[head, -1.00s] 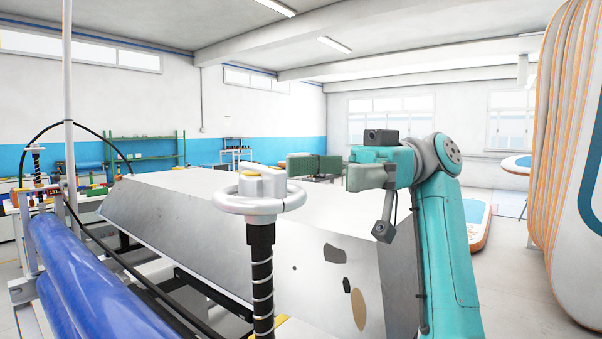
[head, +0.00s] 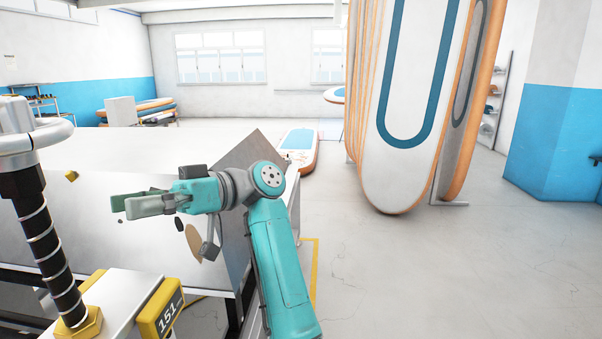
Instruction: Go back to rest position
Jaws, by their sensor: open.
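My gripper (head: 116,209) is at the left of the head view, at the end of my teal arm, with its grey-green fingers pointing left. Its jaws are open and nothing shows between them. I cannot tell how far the fingers are from that face.
A white handwheel (head: 35,135) on a ribbed black post stands at the near left, above a yellow block marked 151 (head: 165,308). Tall inflatable boards (head: 410,100) stand at the right. Another board (head: 300,152) lies beyond the machine. The floor at right is clear.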

